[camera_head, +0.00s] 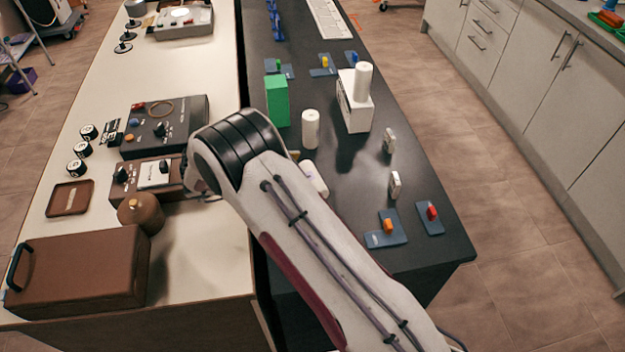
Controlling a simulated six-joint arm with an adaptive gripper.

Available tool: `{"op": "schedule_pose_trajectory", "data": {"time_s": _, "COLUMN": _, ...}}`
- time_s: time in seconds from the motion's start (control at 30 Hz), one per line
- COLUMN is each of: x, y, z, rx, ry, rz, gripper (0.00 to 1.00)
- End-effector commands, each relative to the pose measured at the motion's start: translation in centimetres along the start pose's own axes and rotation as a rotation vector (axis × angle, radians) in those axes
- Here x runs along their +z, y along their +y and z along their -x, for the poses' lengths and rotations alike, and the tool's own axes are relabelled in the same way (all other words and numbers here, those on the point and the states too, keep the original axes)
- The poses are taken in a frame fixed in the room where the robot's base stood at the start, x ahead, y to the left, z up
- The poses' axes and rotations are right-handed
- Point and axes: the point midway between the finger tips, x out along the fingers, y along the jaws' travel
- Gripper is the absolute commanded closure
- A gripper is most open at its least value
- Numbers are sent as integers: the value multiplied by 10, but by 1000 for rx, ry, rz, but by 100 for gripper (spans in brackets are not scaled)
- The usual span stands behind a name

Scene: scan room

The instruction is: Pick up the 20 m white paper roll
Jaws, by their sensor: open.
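Several white rolls or cylinders show. One white roll (311,128) stands upright on the dark table, right of a green box. Another white cylinder (362,80) stands on top of a white box-shaped device (354,105). A third white rounded piece (315,178) shows beside my arm, which partly hides it. No length marking is readable, so I cannot tell which is the 20 m roll. My gripper (207,195) is over the light table, left of the rolls, near a brown control box. My arm hides most of it. It is open, and no roll is near it.
The green box (277,101) stands close left of the upright roll. Small white blocks (389,140) and blue plates with coloured pieces (387,233) lie to the right. A brown case (82,274) and round brown pot (141,213) are on the light table. Dark table between is partly clear.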

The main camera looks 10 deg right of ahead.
Motion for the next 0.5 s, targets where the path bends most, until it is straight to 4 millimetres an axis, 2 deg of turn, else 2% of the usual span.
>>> {"op": "schedule_pose_trajectory", "data": {"time_s": 0.2, "x": 0, "y": 0, "z": -13, "rx": 0, "ry": -1, "rz": 1, "gripper": 4}}
{"op": "schedule_pose_trajectory", "data": {"time_s": 0.5, "x": 0, "y": 0, "z": -14, "rx": 0, "ry": 0, "rz": 1, "gripper": 4}}
